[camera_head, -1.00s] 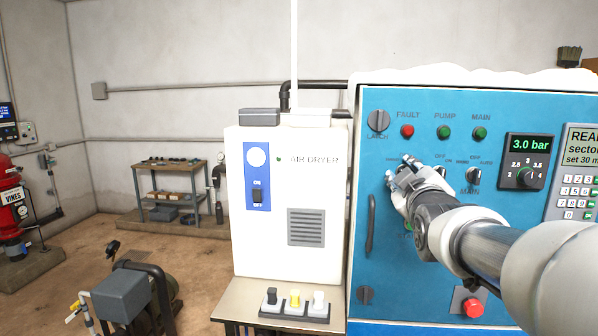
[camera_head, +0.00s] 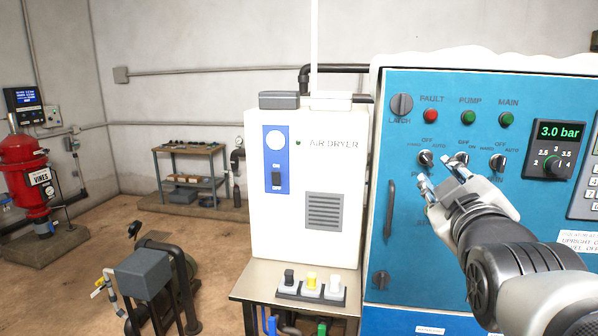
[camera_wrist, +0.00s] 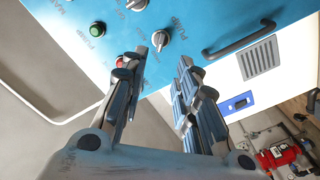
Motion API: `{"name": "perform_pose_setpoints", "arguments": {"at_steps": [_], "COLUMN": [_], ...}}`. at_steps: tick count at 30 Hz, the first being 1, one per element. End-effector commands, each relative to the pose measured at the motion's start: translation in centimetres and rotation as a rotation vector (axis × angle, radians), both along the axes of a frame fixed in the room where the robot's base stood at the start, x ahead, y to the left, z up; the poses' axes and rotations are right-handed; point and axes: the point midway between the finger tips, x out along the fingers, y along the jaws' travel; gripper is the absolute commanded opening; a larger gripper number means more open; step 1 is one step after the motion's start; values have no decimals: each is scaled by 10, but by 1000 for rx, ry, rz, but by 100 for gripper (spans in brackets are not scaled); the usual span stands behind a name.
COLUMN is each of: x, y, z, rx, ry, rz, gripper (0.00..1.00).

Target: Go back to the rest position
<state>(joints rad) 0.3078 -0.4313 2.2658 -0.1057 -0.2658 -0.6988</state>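My gripper (camera_head: 440,178) is in front of the blue control cabinet (camera_head: 408,262), near its row of selector knobs. Its two fingers stand apart with nothing between them. In the wrist view my gripper (camera_wrist: 160,75) also shows open and empty, with the cabinet face (camera_wrist: 190,20) beyond it. The selector knobs include one at the left (camera_head: 425,158) and one at the right (camera_head: 498,162); the middle one is partly hidden behind a finger. I cannot tell from these frames whether a finger touches the panel.
A white air dryer (camera_head: 300,225) stands left of the cabinet. A small table (camera_head: 250,290) in front holds a tray of black, yellow and white items. A red device (camera_head: 25,165) and a shelf bench (camera_head: 185,152) are farther back. Open floor (camera_head: 80,250) lies at the left.

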Motion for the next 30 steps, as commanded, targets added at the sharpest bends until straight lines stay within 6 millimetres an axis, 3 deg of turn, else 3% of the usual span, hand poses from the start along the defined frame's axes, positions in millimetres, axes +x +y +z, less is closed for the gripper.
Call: {"name": "perform_pose_setpoints", "arguments": {"at_steps": [8,11,14,17,21,24,27,30], "x": [0,-4,-17,-44,-102,-148,-187,-214], "y": [0,7,24,50,87,107,121,128], "z": [-1,-16,-55,-112,-192,-236,-265,-282], "rx": [3,47,166,340,573,695,777,822], "ry": [3,40,145,307,561,725,851,933], "rz": [1,8,21,20,-28,-86,-148,-196], "gripper": [28,28,28,28,28,28,28,28]}}
